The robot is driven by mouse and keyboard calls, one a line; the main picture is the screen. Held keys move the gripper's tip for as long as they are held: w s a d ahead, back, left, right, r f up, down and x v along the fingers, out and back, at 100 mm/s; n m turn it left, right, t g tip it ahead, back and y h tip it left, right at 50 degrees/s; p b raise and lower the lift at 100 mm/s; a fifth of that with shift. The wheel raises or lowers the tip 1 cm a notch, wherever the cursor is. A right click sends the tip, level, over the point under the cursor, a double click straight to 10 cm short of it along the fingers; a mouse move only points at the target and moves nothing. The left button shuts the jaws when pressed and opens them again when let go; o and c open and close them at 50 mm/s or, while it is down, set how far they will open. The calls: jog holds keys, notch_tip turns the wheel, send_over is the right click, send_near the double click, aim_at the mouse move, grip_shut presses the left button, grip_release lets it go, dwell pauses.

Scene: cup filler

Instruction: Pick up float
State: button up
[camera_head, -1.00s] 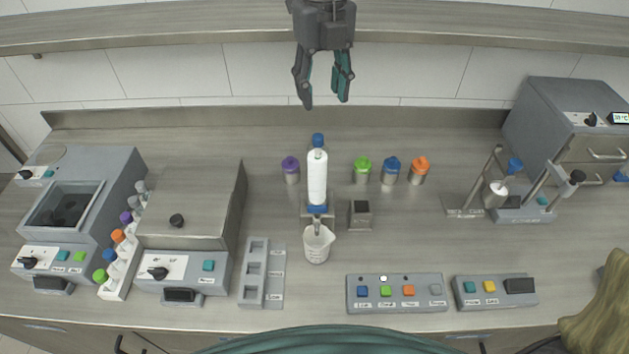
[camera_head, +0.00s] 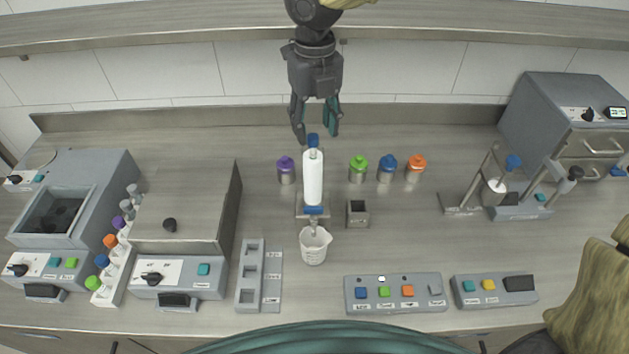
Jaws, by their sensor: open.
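A tall white cylinder (camera_head: 312,179) stands upright at the middle of the bench, with a blue knob-like piece (camera_head: 313,141) on its top. No label marks the float, and I cannot tell for sure whether this blue piece is it. My gripper (camera_head: 317,137) points down, open, with its dark fingers spread around or just behind the blue piece. I cannot tell whether they touch it. A clear beaker (camera_head: 315,246) stands in front of the cylinder, under a small spout.
Purple (camera_head: 286,170), green (camera_head: 358,168), blue (camera_head: 387,168) and orange (camera_head: 416,167) capped containers flank the cylinder. A small metal box (camera_head: 357,213) stands to its right. Button panels (camera_head: 396,293) line the front. A shelf (camera_head: 180,30) runs along the back wall.

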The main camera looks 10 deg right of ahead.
aim_at(314, 136)
jog(key=f, duration=0.1)
jog(key=f+p, duration=0.1)
jog(key=f, duration=0.1)
jog(key=shift+w+a+f, duration=0.15)
jog(key=shift+a, duration=0.05)
jog(key=shift+d+f, duration=0.1)
jog(key=shift+f, duration=0.25)
grip_shut()
